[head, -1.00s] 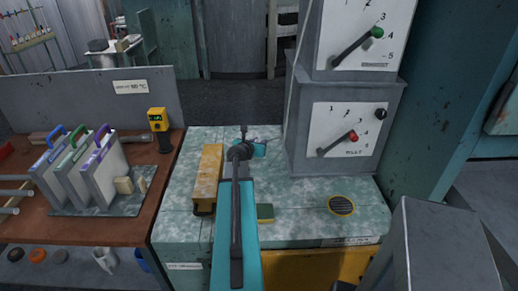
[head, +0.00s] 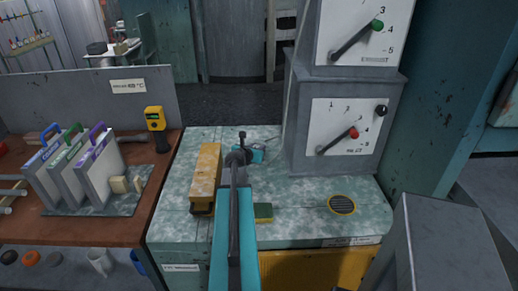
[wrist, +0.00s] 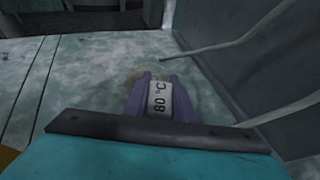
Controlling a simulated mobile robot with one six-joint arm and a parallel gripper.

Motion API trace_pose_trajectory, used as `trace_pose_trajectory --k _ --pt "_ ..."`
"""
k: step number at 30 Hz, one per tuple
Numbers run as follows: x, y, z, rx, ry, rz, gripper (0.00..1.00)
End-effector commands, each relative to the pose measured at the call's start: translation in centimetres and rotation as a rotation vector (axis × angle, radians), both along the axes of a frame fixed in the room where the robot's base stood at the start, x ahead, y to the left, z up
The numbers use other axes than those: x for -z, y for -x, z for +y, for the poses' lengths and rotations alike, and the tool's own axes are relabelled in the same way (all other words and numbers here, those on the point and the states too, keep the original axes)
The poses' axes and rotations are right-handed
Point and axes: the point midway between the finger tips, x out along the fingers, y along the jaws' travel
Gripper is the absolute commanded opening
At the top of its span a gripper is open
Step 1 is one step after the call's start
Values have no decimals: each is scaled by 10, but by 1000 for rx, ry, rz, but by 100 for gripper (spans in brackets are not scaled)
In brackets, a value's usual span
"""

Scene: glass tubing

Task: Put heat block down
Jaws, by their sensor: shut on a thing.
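The heat block (wrist: 160,98) shows in the wrist view as a small pale face marked "80 °C" between purple-grey sides. It sits just beyond the dark bar of my wrist, low over the mottled green-white bench top (head: 295,195). My gripper (head: 252,153) is shut on it near the back of the bench, left of the grey dial cabinet. In the head view my arm hides most of the block. I cannot tell whether its underside touches the bench.
A yellowed box (head: 206,172) lies left of my arm. The dial cabinet (head: 340,135) stands close on the right, with a pale cable (wrist: 213,42) nearby. Handled panels (head: 75,168) stand on the left table.

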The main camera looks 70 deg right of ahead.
Motion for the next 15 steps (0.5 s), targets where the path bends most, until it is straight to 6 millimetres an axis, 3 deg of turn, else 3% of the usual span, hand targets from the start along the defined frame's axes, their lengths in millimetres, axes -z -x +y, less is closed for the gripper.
trace_pose_trajectory --k 5,6,8,15 --pt "4 1 -1 1 0 -1 0" --pt "3 1 -1 2 0 0 30" --pt "3 2 -1 2 0 0 40" --pt "3 2 -1 3 0 0 42"
